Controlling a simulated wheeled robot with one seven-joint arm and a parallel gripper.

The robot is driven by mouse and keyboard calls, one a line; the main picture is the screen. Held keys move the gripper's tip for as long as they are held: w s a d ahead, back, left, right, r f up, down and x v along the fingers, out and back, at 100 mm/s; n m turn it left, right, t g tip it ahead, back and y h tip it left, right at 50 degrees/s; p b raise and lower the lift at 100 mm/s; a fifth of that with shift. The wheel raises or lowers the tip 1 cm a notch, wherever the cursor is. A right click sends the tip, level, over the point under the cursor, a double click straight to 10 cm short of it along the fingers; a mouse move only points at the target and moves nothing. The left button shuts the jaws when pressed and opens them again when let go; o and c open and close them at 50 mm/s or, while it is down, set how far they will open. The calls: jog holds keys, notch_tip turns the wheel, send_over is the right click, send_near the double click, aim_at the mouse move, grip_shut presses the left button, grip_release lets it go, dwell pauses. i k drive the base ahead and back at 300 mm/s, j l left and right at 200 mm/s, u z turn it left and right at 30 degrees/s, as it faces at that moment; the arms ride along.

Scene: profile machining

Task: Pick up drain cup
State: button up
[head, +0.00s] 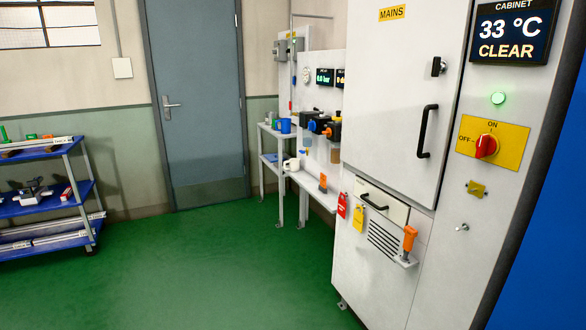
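A small blue cup-like container (285,126) stands on the top of a narrow grey side table (268,130) near the door. A white mug-shaped item (291,164) stands on the lower bench (318,191) in front of the white panel. Both are small and far off, and I cannot tell which of them is the drain cup. My gripper is not in view.
A white cabinet (390,110) with a black handle, red switch (486,146) and orange-handled tool (409,240) fills the right. A blue shelf cart (45,198) stands at left. A closed grey door (200,100) is at the back. The green floor (200,270) between is clear.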

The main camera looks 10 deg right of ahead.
aim_at(291, 165)
jog(key=i+u, duration=0.35)
jog(key=i, duration=3.95)
jog(key=i+j+z, duration=0.15)
jog(key=i+z, duration=0.25)
jog(key=i, duration=0.25)
jog(key=i+j+z, duration=0.4)
jog(key=i, duration=0.2)
jog(key=i+j+z, duration=0.4)
jog(key=i, duration=0.15)
